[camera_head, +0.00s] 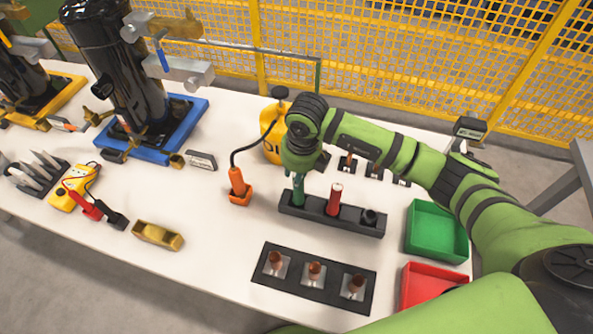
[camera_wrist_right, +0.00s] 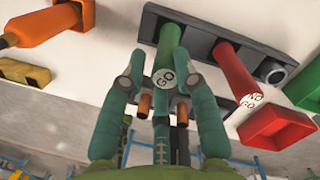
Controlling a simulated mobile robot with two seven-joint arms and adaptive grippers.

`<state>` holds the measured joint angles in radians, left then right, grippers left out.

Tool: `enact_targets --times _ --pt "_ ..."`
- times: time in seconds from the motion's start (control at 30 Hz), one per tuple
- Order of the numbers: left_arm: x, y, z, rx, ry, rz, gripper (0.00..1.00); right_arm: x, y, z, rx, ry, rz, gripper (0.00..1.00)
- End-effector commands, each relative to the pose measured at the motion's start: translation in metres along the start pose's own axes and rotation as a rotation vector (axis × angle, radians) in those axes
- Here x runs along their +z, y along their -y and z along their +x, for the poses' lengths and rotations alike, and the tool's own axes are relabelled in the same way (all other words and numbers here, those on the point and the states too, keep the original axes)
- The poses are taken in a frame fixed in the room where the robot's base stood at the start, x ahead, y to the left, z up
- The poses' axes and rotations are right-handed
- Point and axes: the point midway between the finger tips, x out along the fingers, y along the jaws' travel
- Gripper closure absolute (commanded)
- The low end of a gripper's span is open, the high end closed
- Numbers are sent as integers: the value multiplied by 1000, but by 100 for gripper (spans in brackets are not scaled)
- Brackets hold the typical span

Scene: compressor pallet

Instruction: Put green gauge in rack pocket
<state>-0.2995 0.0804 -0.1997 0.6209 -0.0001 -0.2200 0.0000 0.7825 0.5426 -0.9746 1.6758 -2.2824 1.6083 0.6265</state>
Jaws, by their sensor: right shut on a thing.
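The green gauge (camera_head: 298,195) stands roughly upright at the left end of the dark rack (camera_head: 317,213). My right gripper (camera_head: 299,172) is above it, with its fingers around its upper part. In the wrist view, the right gripper (camera_wrist_right: 160,62) is shut on the green gauge (camera_wrist_right: 168,45), whose "GO" end faces the camera. Its far end meets the left-end pocket of the rack (camera_wrist_right: 197,42); how deep it sits I cannot tell. A red gauge (camera_head: 335,198) stands in the middle pocket, and a black round part (camera_head: 369,217) is at the right end. My left gripper is not in view.
An orange-handled tool (camera_head: 237,182) stands in an orange holder left of the rack. A black plate with copper parts (camera_head: 314,283) lies in front. Green (camera_head: 437,232) and red (camera_head: 408,292) bins are to the right.

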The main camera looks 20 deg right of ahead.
Motion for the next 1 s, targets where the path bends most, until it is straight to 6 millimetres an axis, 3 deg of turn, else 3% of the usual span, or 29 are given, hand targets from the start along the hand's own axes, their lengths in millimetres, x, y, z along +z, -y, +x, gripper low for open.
enact_targets --times 0.37,0.4,0.43,0.47,0.8,1.0 --pt "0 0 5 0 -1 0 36 0 0 6 0 2 -1 100" --pt "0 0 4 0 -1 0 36 0 0 5 0 2 -1 62" --pt "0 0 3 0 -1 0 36 0 0 5 0 1 -1 50" --pt "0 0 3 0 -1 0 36 0 0 5 0 1 -1 47" --pt "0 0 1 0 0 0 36 0 0 3 0 1 -1 47" --pt "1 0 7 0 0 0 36 1 0 -17 -1 6 -3 47"
